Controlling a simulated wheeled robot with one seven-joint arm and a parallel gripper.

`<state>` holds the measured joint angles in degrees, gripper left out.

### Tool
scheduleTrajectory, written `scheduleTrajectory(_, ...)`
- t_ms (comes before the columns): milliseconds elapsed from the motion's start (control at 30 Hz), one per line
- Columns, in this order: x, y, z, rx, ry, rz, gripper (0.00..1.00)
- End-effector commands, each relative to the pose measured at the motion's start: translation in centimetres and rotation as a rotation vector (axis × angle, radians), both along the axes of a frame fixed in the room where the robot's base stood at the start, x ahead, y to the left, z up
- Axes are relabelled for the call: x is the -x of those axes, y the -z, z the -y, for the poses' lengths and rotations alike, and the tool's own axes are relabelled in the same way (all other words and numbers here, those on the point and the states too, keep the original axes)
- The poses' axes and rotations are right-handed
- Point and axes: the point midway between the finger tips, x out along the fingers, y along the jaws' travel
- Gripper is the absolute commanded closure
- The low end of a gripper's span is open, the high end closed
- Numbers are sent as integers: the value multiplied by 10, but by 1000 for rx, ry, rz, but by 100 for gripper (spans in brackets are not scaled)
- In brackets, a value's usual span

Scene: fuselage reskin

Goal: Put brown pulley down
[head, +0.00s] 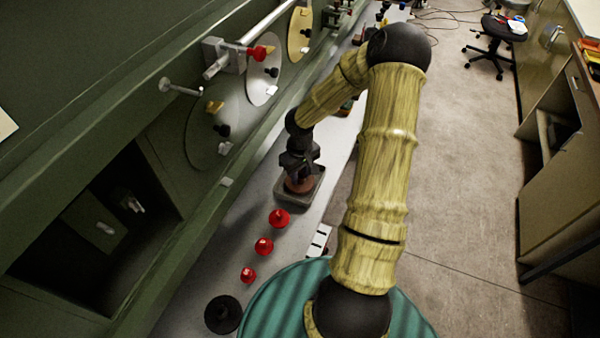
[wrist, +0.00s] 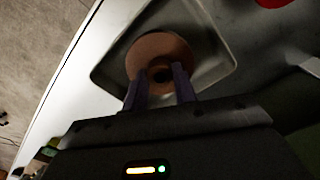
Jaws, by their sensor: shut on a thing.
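The brown pulley (wrist: 157,50) is a round disc with a dark hub, seen in the wrist view between my gripper's (wrist: 160,84) two fingers. My gripper is shut on its hub. The pulley is over a shallow grey tray (wrist: 217,68), inside the outline of its rim. I cannot tell whether it touches the tray floor. In the head view, my gripper (head: 299,174) points down at the tray (head: 317,190), and the brown pulley (head: 300,186) shows partly beneath it.
Three red pulleys (head: 279,218) stand in a row on the light bench, nearer than the tray. A black disc (head: 223,314) lies nearest. The green fuselage wall (head: 75,60) with mounted discs (head: 264,70) runs along the left. Open floor (head: 470,170) lies to the right.

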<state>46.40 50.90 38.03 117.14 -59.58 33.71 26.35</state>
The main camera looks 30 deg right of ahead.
Motion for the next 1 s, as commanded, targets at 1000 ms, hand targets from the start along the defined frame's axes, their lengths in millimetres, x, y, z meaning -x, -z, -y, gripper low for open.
scheduleTrajectory(1000, 0, -87, 2, 4, 6, 3, 51)
